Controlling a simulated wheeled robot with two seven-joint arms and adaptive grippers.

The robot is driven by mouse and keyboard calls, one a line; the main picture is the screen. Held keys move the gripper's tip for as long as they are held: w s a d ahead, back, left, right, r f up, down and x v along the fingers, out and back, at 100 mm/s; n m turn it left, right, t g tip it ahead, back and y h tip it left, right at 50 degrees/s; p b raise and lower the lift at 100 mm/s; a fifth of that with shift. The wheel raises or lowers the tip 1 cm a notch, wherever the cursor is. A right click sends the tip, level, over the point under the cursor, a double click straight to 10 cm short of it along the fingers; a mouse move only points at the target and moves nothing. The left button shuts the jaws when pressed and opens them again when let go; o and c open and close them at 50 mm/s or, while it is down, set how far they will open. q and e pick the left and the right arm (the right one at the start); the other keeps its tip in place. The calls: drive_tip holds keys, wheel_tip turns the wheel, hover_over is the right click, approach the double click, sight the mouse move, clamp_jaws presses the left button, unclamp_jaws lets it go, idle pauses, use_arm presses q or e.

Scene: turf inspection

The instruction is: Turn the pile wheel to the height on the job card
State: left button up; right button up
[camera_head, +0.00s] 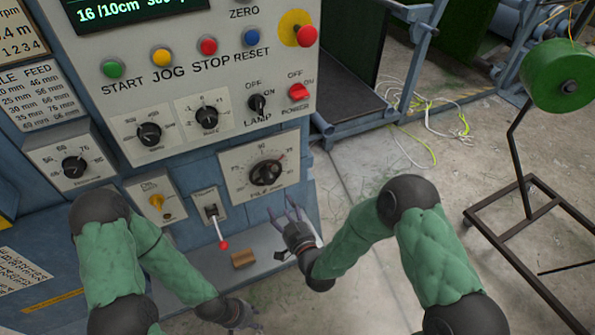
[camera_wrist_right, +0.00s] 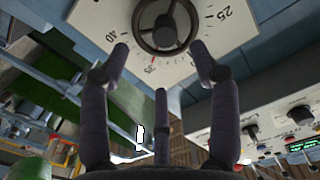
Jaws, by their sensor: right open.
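The pile wheel is a black round handwheel (camera_head: 265,172) on a white dial plate at the lower right of the machine panel. My right gripper (camera_head: 284,208) is open and empty, just below the wheel. Its spread fingers (camera_wrist_right: 160,62) show apart from the wheel. My left gripper (camera_head: 252,322) is low at the bottom edge; its finger state is unclear. I cannot tell which card is the job card.
A feed chart (camera_head: 40,95) and a partly cut-off card (camera_head: 18,38) are at the left. A wooden block (camera_head: 243,259) lies on the ledge. A green roll stand (camera_head: 560,76) is at right.

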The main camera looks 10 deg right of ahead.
sight(271, 182)
drive_tip(key=x, duration=0.3)
drive_tip(key=b+x, duration=0.1)
drive_tip(key=x, duration=0.3)
drive_tip(key=r+b+x, duration=0.1)
drive_tip(key=x, duration=0.2)
drive_tip(key=shift+w+r, duration=0.1)
drive_tip(key=shift+w, duration=0.35)
drive_tip(key=shift+c, duration=0.2)
drive_tip(key=c, duration=1.1)
